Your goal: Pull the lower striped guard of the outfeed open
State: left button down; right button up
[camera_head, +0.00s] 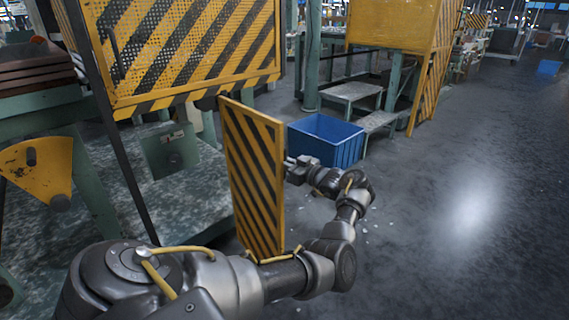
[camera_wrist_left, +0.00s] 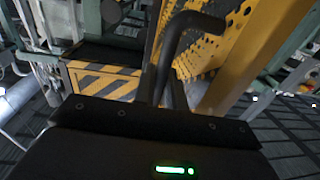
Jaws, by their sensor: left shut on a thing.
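The lower striped guard (camera_head: 253,180) is a yellow panel with black diagonal stripes. It stands swung out at an angle below the upper striped guard (camera_head: 195,45). My left arm reaches around its right side, and my left gripper (camera_head: 290,168) is at the guard's right edge, its fingertips partly hidden behind the panel. In the left wrist view my left gripper (camera_wrist_left: 160,108) is shut on a dark bent handle (camera_wrist_left: 176,50) beside a yellow perforated panel (camera_wrist_left: 225,55). The handle is hidden in the head view. My right gripper is not in view.
A blue bin (camera_head: 328,140) stands on the floor just behind my left gripper. Grey steps (camera_head: 352,93) and another yellow machine guard (camera_head: 395,25) are farther back. A green machine base (camera_head: 190,200) lies left of the guard. The floor (camera_head: 450,220) at right is clear.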

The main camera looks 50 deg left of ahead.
pick_arm(q)
jog(key=c, duration=1.9)
grip_release()
jog(key=shift+s+a+r, duration=0.1)
jog(key=shift+a+r, duration=0.05)
jog(key=shift+a, duration=0.05)
jog(key=o, duration=0.4)
jog(key=shift+s+a, duration=0.1)
jog(key=shift+c, duration=0.2)
jog(key=shift+w+d, duration=0.2)
jog(key=shift+d, duration=0.05)
jog(key=w+d, duration=0.1)
jog(key=d, duration=0.9)
jog(key=shift+w+d, duration=0.3)
